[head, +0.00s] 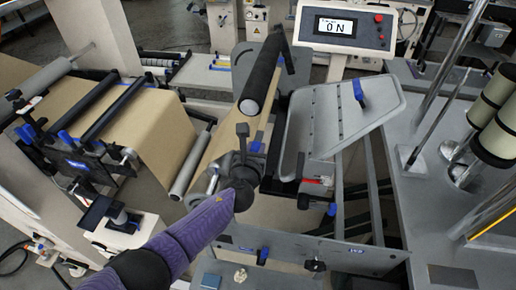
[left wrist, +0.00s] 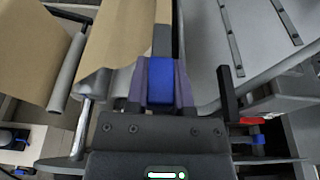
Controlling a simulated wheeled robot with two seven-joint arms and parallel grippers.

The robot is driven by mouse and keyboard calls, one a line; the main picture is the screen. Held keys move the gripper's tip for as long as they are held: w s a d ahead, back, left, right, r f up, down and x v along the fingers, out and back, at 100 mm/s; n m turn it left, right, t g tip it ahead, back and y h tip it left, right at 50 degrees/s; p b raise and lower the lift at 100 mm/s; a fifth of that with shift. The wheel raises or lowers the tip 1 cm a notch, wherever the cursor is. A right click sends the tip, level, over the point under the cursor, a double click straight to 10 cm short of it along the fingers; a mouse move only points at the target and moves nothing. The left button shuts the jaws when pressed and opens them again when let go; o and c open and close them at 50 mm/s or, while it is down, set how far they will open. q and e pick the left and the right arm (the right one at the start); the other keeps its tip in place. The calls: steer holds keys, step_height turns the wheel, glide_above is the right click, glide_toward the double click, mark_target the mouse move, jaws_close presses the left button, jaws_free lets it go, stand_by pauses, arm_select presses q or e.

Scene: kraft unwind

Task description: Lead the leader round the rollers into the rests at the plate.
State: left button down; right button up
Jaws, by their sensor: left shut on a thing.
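My left gripper (head: 243,140) is at the centre of the head view, shut on a blue end block (left wrist: 160,82), which seems to be the leader's end. In the left wrist view the purple fingers sit on either side of this block. Brown kraft web (left wrist: 118,35) runs away just beyond it. The rest of the leader is mostly hidden by the gripper. A black roller (head: 262,75) with a pale end cap lies beyond the gripper. The grey slotted plate (head: 335,115) stands tilted to the right, with a blue clip on it. I cannot make out the rests clearly. My right gripper is not in view.
A kraft sheet (head: 165,130) hangs over the unwind frame at the left, beside a grey roller (head: 190,165). Posts and pale rolls (head: 497,135) stand on the grey bench at the right.

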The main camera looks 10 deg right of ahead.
arm_select(q)
steer(key=shift+w+a, duration=0.1)
steer(key=shift+a, duration=0.15)
step_height(320, 180, down, 6)
steer(key=d+b, duration=0.3)
steer(key=b, duration=0.3)
steer(key=shift+s, duration=0.45)
steer(key=shift+a+f, duration=0.1)
steer(key=shift+f+b, duration=1.2)
steer(key=shift+b, duration=0.1)
steer(key=shift+f+b, duration=1.45)
steer(key=shift+f, duration=0.15)
